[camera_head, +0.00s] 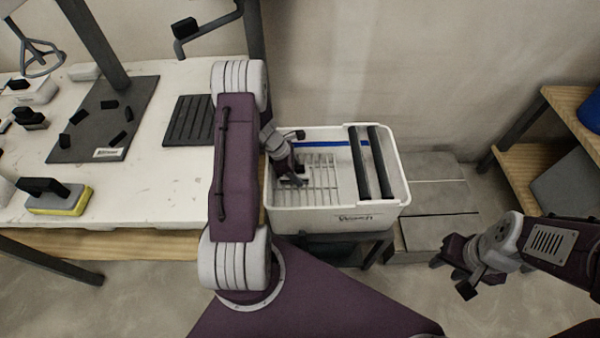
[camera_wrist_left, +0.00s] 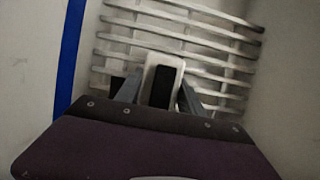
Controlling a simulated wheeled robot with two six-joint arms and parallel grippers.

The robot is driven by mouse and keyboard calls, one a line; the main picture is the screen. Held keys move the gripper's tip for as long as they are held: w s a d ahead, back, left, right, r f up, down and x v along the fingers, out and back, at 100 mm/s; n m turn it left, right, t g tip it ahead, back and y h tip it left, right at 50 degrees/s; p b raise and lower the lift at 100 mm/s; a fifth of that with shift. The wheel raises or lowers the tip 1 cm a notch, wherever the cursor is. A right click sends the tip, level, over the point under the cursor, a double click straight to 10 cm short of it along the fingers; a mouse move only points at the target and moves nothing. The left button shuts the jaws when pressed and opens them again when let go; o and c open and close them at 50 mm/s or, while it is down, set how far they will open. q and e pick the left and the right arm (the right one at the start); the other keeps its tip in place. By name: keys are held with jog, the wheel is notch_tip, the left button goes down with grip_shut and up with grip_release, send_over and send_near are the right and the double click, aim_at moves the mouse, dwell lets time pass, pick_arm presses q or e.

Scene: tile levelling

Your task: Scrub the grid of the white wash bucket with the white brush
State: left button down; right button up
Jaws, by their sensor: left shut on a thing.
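The white wash bucket (camera_head: 335,216) stands beside the table, with a metal grid (camera_head: 322,178) in its left part and two dark rollers (camera_head: 368,162) across its right part. My left gripper (camera_head: 293,178) is inside the bucket over the grid. In the left wrist view it (camera_wrist_left: 160,95) is shut on the white brush (camera_wrist_left: 151,77), whose black part faces the camera. The grid bars (camera_wrist_left: 190,35) show behind the brush; I cannot tell whether its bristles touch them. My right gripper (camera_head: 450,277) is open and empty above the floor at the right.
A wooden shelf (camera_head: 530,158) stands at right. Grey slabs (camera_head: 440,195) lie right of the bucket.

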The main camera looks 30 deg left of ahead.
aim_at(323, 178)
pick_arm(q)
jog(key=shift+w+a, duration=0.1)
jog(key=shift+a, duration=0.15)
pick_arm(e)
jog(key=shift+r, duration=0.1)
pick_arm(q)
jog(key=shift+w+d, duration=0.25)
jog(key=shift+d, duration=0.1)
jog(key=shift+w+d, duration=0.15)
jog(key=shift+d, duration=0.05)
jog(key=shift+w+d, duration=0.15)
jog(key=shift+d, duration=0.15)
jog(key=shift+w+d+p, duration=0.15)
jog(key=shift+w+d, duration=0.3)
jog(key=shift+d, duration=0.4)
jog(key=shift+w+d+p, duration=0.15)
jog(key=shift+w+d, duration=0.25)
jog(key=shift+d, duration=0.45)
jog(key=shift+w+d+p, duration=0.15)
jog(key=shift+w+d, duration=0.3)
jog(key=shift+d, duration=0.4)
pick_arm(e)
jog(key=shift+s+a+r, duration=0.15)
jog(key=shift+a+r, duration=0.1)
jog(key=shift+r, duration=0.2)
pick_arm(q)
jog(key=shift+a, duration=0.1)
